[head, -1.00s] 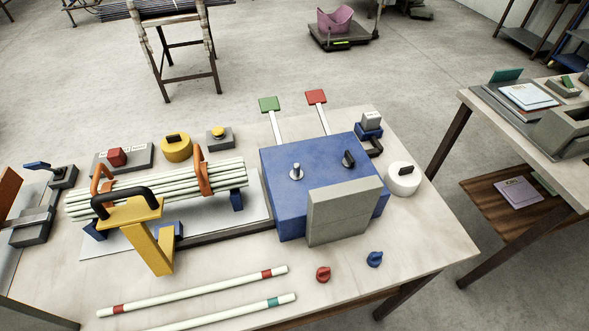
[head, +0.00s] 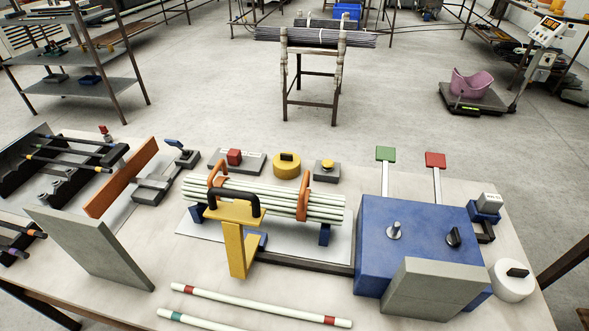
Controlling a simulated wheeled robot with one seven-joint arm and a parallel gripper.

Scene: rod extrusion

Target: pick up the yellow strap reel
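The yellow strap reel (head: 287,168) is a squat yellow cylinder with a dark piece on its top. It sits on the workbench (head: 350,281) behind the bundle of pale rods (head: 265,201), in the head view. The red-button box is to its left and the yellow-button box to its right, with small gaps. Its lower front is close to the rods and the orange clamp. My gripper is not in view.
A yellow stand with a black handle (head: 237,241) and orange clamps (head: 302,196) rise around the rods. A blue machine box (head: 409,241) stands to the right. A box with a red button (head: 236,160) and one with a yellow button (head: 328,171) flank the reel.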

